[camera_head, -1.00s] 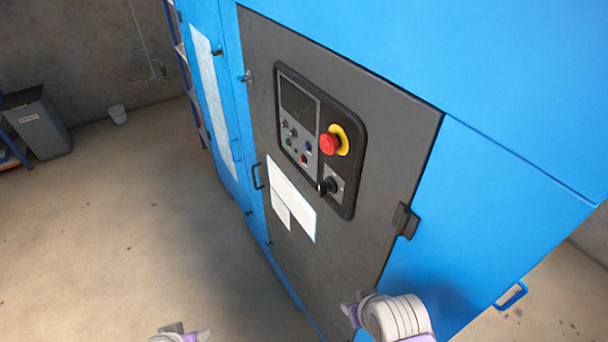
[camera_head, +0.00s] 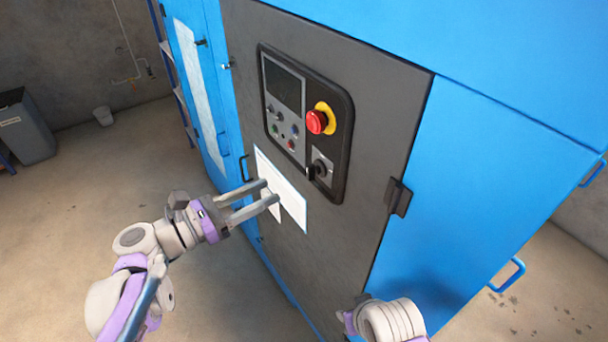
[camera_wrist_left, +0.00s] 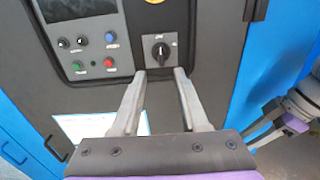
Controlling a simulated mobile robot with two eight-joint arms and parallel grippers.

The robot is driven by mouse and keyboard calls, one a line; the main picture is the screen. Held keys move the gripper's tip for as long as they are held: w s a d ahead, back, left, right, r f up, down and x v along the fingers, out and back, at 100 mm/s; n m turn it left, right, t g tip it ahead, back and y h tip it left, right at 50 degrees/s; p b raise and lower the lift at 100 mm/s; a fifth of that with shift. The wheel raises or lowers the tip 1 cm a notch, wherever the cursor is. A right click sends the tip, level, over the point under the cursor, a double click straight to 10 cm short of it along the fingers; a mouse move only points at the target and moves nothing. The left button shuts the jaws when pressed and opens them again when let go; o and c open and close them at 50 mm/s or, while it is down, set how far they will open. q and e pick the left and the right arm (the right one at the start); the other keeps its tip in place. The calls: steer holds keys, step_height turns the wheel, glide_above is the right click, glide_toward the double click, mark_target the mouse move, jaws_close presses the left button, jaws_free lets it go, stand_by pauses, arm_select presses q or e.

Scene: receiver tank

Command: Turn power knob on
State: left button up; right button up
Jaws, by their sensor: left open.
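The power knob (camera_head: 318,170) is a black rotary knob on a light plate at the lower right of the dark control panel. It also shows in the left wrist view (camera_wrist_left: 160,50), just beyond my fingertips, with its pointer line about upright. My left gripper (camera_head: 270,192) is open and empty, below and left of the knob in the head view. In the left wrist view the left gripper (camera_wrist_left: 160,75) has its two fingers apart, with the knob above the gap and not touched.
A red emergency stop (camera_head: 317,122) on a yellow ring sits above the knob. Small coloured buttons (camera_head: 283,128) and a dark screen (camera_head: 284,82) are to its left. White papers (camera_head: 290,200) are on the grey door below. A door latch (camera_head: 397,197) sticks out at right.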

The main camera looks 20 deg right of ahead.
mark_target(307, 173)
arm_select(q)
steer(key=x, duration=1)
steer(key=shift+d+p, duration=0.2)
steer(key=shift+p, duration=0.2)
steer(key=shift+c, duration=0.3)
jaws_close()
